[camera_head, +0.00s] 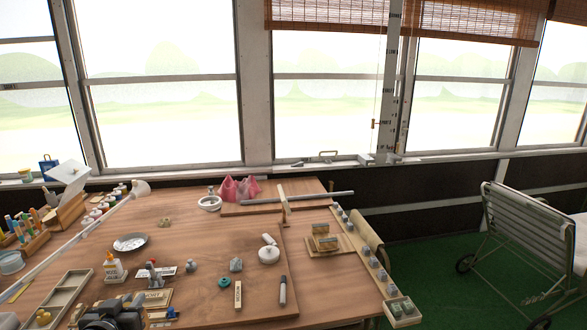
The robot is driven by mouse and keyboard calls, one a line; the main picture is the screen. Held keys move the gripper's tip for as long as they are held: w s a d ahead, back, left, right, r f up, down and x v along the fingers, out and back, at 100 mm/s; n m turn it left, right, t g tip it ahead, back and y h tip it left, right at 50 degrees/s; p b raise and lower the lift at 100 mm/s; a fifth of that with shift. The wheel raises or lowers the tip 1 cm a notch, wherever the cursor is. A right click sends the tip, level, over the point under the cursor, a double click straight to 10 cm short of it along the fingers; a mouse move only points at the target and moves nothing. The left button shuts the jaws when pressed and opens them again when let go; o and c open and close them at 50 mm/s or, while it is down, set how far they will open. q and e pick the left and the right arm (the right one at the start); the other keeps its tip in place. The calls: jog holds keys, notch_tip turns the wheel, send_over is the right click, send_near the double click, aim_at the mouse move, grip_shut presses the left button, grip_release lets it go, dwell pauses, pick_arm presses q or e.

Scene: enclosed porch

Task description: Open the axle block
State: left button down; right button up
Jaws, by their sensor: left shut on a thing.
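A small wooden block with two brass-coloured strips (325,238) sits on a wooden base at the right of the table; it may be the axle block, but I cannot tell for sure. No gripper is near it. My left gripper (113,314) shows as a dark shape at the bottom edge, low over the front left of the table. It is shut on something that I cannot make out. My right gripper is not in view.
The wooden table (185,235) holds a white round pot (269,255), a metal dish (131,242), a glue bottle (113,267), a marker (283,291) and a long grey rod (297,198). A folding chair (525,235) stands at right. The board's middle has bare patches.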

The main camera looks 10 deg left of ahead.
pick_arm(q)
jog(key=w+d+r+m+h, duration=0.1)
jog(key=w+d+r, duration=0.1)
jog(key=d+r, duration=0.2)
jog(key=w+d+r+m+h, duration=0.1)
jog(key=d+r, duration=0.4)
jog(key=d, duration=0.6)
jog(key=w+d+r+m+h, duration=0.1)
jog(key=w+d+r, duration=0.3)
jog(key=d, duration=0.4)
jog(key=shift+r+t+h, duration=0.15)
jog(key=shift+t+h, duration=0.15)
jog(key=shift+h, duration=0.2)
jog(key=shift+r, duration=0.25)
jog(key=shift+s+a+f, duration=0.15)
jog(key=shift+f, duration=0.4)
